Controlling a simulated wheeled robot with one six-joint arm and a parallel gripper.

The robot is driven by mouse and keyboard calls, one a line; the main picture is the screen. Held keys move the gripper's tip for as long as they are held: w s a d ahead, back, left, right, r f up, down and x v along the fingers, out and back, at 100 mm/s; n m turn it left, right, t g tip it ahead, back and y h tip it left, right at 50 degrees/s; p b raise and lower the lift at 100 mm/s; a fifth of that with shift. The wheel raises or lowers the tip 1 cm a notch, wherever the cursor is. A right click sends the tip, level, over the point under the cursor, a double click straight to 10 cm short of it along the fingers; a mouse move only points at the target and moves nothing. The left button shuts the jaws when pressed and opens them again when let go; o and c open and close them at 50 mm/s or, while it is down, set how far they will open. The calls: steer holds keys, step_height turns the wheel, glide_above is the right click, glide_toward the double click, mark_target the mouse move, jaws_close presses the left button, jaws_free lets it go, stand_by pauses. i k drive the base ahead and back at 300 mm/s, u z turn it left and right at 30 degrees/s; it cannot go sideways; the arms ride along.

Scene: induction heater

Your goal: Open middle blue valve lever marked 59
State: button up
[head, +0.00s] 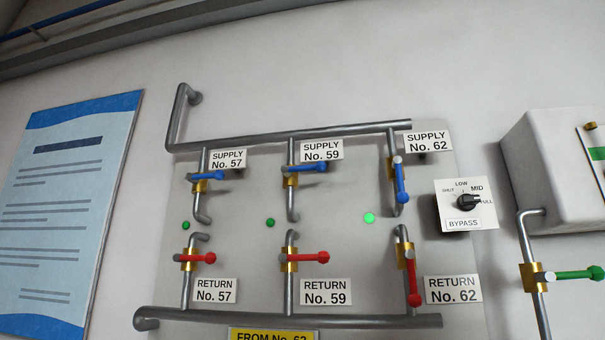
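The middle blue valve lever (307,168) is on the pipe beside the label "SUPPLY No. 59" (322,150). It points right, across its vertical pipe, from a brass valve body (290,181). The blue lever of No. 57 (234,174) also lies across its pipe. The blue lever of No. 62 (401,185) points down along its pipe. My gripper is not in the head view.
Red return levers of No. 57 (199,258) and No. 59 (311,257) point right; that of No. 62 (412,283) points down. A bypass dial (467,202), a green lever (578,274) and a white box (550,165) are at right. A poster (66,220) hangs left.

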mark_target(320, 168)
steer(key=k, duration=1.3)
steer(key=u, duration=0.2)
steer(key=i, duration=0.2)
steer(key=u, duration=0.9)
steer(key=i, duration=1.7)
steer(key=z, duration=0.7)
